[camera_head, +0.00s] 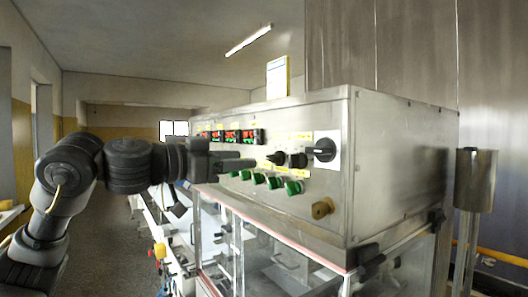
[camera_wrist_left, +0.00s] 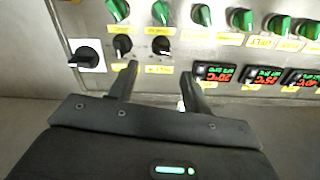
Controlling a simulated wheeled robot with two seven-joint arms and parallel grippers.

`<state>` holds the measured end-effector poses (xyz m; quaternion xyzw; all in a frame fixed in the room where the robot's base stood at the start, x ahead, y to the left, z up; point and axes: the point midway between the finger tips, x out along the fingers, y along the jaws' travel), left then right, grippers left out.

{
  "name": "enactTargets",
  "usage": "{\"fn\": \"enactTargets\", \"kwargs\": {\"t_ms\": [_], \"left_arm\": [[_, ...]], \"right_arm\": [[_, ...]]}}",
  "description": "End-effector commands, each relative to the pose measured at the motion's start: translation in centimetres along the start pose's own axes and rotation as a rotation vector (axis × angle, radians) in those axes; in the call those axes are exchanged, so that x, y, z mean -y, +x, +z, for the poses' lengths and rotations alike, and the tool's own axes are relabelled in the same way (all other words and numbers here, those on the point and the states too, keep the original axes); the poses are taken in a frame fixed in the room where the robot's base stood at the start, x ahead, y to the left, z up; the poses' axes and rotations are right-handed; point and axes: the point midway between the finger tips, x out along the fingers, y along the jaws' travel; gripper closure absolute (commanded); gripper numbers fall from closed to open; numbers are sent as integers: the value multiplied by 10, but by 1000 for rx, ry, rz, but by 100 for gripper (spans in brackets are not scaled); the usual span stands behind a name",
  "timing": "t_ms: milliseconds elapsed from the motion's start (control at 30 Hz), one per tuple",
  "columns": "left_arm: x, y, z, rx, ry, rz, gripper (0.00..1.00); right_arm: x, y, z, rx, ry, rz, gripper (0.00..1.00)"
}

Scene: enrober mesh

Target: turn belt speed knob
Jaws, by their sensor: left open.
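A steel control panel (camera_head: 335,120) carries two small black knobs side by side, a left one (camera_head: 277,158) and a right one (camera_head: 297,160). The labels are too small to read, so I cannot tell which is the belt speed knob. My left gripper (camera_head: 250,162) is open and empty, pointing at the panel just left of these knobs. In the left wrist view, which shows the panel upside down, its fingertips (camera_wrist_left: 160,72) are apart. One black knob (camera_wrist_left: 161,45) appears just beyond the gap between them, and the other (camera_wrist_left: 122,45) beyond one finger. My right gripper is not in view.
A larger black rotary switch (camera_head: 325,150) on a white plate is right of the knobs. Several green knobs (camera_head: 275,182) sit below, and red-lit displays (camera_head: 232,136) are to the left. A brass-coloured knob (camera_head: 322,208) is low on the panel. Clear guards (camera_head: 260,250) stand below.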

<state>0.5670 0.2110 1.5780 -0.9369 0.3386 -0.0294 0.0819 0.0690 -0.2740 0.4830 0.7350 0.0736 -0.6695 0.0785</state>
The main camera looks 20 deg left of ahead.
Motion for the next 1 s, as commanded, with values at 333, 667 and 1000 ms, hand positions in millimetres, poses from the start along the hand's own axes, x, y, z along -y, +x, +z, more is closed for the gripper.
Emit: {"fn": "enactTargets", "kwargs": {"t_ms": [333,667,1000], "left_arm": [[0,57,-3,1,-2,1,51],[0,70,0,0,0,-2,51],[0,69,0,-1,0,-1,78]], "right_arm": [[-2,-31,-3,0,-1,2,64],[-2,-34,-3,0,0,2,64],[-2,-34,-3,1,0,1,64]]}}
